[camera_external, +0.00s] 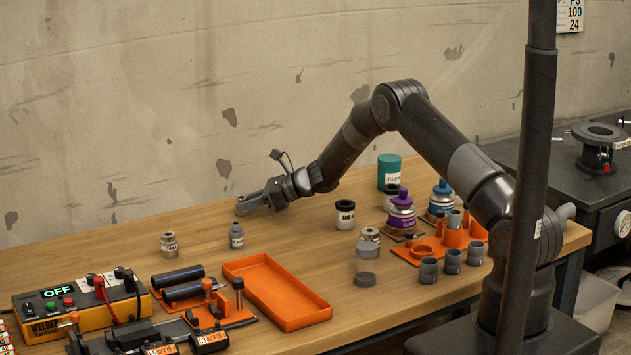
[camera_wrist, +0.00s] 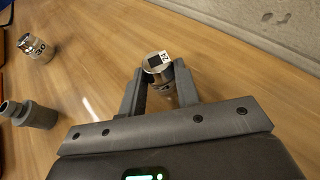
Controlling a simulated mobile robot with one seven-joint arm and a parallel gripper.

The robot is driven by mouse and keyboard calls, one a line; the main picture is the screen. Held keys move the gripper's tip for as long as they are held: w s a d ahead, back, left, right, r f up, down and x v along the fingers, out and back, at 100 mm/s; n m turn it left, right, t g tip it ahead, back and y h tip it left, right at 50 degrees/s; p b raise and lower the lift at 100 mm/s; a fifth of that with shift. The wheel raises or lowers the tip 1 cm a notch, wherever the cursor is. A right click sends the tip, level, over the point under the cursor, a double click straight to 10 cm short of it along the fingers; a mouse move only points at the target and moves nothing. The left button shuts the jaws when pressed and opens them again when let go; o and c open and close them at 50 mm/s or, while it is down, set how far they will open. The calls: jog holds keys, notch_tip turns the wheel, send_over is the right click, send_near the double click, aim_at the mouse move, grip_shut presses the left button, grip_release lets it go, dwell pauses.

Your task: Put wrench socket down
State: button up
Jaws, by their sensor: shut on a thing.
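My gripper (camera_external: 250,204) reaches over the far left part of the workbench, behind the grey fitting (camera_external: 237,237). In the wrist view its two fingers are closed on the sides of a silver wrench socket (camera_wrist: 156,63), which has a dark square hole and a small white-and-black label on its end. In the external view the held socket is mostly hidden by the fingers. I cannot tell whether its lower end touches the table. A second silver socket (camera_external: 169,244) stands on the table to the left; it also shows in the wrist view (camera_wrist: 36,48), marked "30".
An orange tray (camera_external: 300,318), a welder box (camera_external: 62,310) and black pipes (camera_external: 177,276) occupy the front left. Cans and an orange fixture (camera_external: 412,256) stand right. Bare tabletop surrounds my gripper toward the wall.

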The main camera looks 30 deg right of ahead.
jog(key=o, duration=1.1)
jog(key=shift+f, duration=0.1)
